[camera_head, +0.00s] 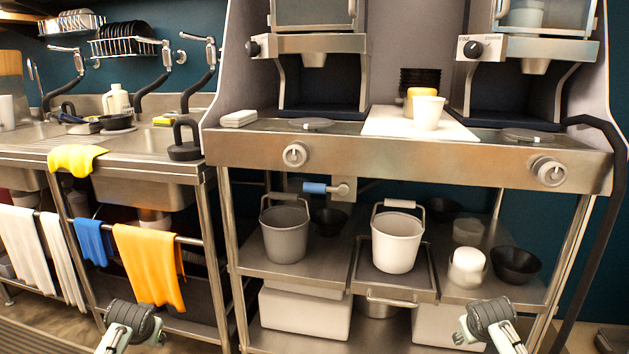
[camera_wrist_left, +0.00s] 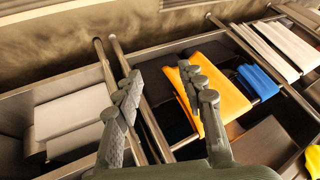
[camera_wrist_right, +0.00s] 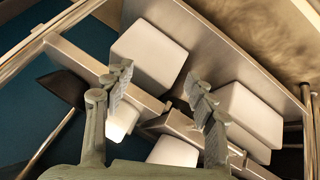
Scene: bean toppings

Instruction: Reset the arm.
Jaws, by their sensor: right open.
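My left arm comes in at the bottom left of the head view, and my left gripper (camera_wrist_left: 160,78) shows its two fingers apart with nothing between them in the left wrist view. My right arm comes in at the bottom right of the head view, and my right gripper (camera_wrist_right: 160,80) is open and empty in the right wrist view. Both arms are low in front of the stand and apart from its things. A white cup (camera_head: 428,114) stands upright on a white board (camera_head: 384,121) on the stand's top, in front of a yellow item (camera_head: 423,94).
Two dispensers (camera_head: 315,45) (camera_head: 529,48) stand on the metal counter (camera_head: 410,155). On its lower shelf are a grey bucket (camera_head: 285,235), a white bucket (camera_head: 396,243) and a black bowl (camera_head: 515,265). A sink with an orange towel (camera_head: 148,265) stands at the left.

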